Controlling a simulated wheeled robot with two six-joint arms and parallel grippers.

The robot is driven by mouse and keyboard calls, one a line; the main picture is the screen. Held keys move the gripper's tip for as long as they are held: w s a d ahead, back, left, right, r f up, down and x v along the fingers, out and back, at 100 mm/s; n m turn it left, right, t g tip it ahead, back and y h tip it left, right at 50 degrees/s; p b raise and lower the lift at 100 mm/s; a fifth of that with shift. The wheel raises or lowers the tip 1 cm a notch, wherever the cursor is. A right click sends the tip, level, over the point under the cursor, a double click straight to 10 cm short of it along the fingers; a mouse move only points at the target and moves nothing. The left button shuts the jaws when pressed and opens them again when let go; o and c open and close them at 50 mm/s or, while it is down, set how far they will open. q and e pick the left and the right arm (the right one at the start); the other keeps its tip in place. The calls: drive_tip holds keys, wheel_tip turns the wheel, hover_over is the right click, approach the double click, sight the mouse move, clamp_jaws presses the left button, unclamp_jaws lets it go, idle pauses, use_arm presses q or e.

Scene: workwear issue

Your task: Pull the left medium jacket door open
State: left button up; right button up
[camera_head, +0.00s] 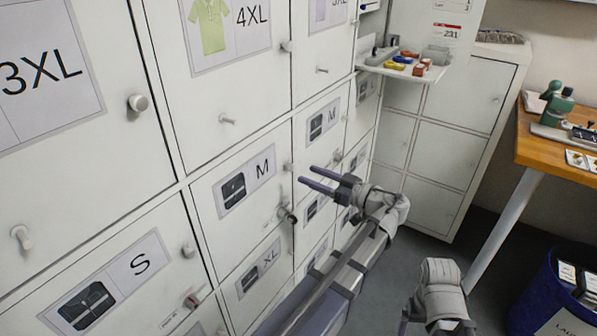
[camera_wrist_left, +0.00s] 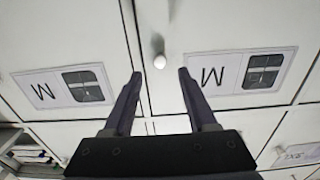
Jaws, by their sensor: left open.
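The left medium jacket door (camera_head: 247,220) is a white locker door with an M label and a dark jacket picture. It looks shut, flush with its neighbours. Its small round knob (camera_head: 288,167) is near its right edge. In the left wrist view the picture is upside down, and the knob (camera_wrist_left: 159,60) appears in the gap between my fingertips, a little beyond them. My left gripper (camera_head: 305,174) is open and empty, pointing at the door front. It also shows in the left wrist view (camera_wrist_left: 160,75). My right gripper's fingers are not visible.
A second M door (camera_head: 322,121) is to the right, with its own knob (camera_head: 337,155). An S door (camera_head: 112,275) is at lower left. An open shelf (camera_head: 405,75) with small items sticks out at the back. A wooden table (camera_head: 540,155) and a blue bin (camera_head: 540,290) stand at right.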

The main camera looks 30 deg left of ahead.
sight(293, 168)
use_arm(q)
drive_tip(key=shift+w+a, duration=0.2)
drive_tip(key=shift+a, duration=2.3)
drive_tip(key=shift+c, duration=0.3)
clamp_jaws()
